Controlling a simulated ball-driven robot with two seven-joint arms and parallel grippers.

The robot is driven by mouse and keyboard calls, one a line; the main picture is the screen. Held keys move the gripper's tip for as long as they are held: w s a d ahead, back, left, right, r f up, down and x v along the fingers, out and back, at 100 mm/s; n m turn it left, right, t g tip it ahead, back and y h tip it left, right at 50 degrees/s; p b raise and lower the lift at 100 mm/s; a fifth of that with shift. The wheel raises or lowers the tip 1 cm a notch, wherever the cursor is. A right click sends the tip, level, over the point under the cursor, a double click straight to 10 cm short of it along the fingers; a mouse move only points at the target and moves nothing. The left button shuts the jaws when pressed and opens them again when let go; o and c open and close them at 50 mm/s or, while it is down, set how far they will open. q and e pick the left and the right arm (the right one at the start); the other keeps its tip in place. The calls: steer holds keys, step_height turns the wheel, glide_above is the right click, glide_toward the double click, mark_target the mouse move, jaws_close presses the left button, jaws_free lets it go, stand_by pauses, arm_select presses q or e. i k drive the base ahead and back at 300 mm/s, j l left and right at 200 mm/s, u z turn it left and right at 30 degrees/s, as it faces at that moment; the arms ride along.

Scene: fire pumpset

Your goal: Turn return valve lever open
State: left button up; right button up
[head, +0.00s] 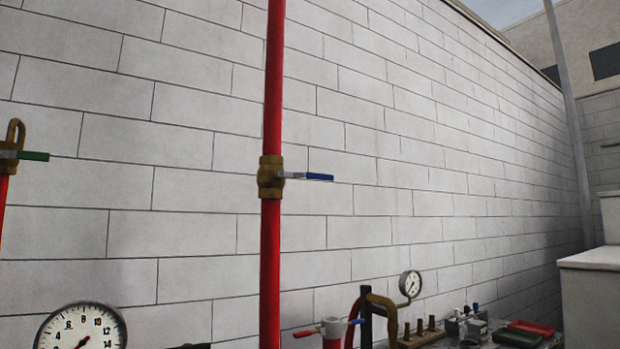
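A brass valve (270,177) sits on a vertical red pipe (272,80) near the middle of the head view. Its lever, with a blue handle (318,177), points right, across the pipe. A second lever with a green handle (34,156) sits on a brass fitting at the left edge, also pointing right. A small valve with red and blue handles (331,328) shows at the bottom. I cannot tell from any label which one is the return valve. Neither of my grippers is in view.
A large dial gauge (80,329) is at the bottom left and a smaller gauge (410,283) at the lower right. A bench with several fittings and a red tray (531,328) is at the bottom right. A white block wall (400,150) stands behind the pipes.

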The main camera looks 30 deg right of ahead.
mark_target(309, 176)
steer(key=z, duration=0.85)
